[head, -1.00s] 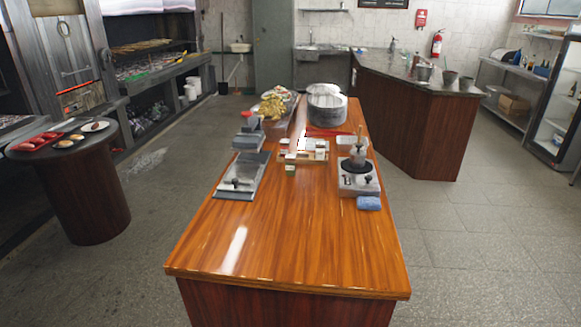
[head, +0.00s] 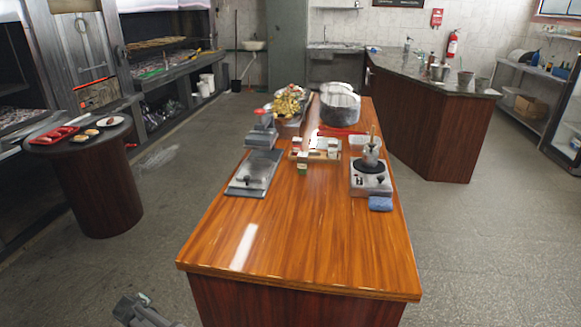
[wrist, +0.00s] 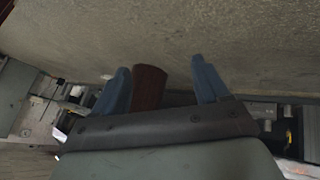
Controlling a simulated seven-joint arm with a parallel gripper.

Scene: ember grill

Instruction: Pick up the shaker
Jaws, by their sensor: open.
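Several small containers stand in and around a low wooden tray (head: 291,156) in the middle of the wooden island. One is a small green and white container (head: 302,165) at the tray's front edge. They are too small to tell surely which is the shaker. My gripper (wrist: 162,82) shows in the wrist view with its two blue fingers spread and nothing held. A reddish-brown wooden shape (wrist: 148,88) shows between the fingers, beyond them. In the head view, part of my arm shows at the bottom left, beside the island and well away from the tray.
The wooden island (head: 300,240) has a clear front half. A grey press-like device (head: 254,174) stands left of the tray. A hot plate (head: 371,180) with a pot and a blue cloth (head: 380,203) are at right. A round table (head: 85,180) stands far left.

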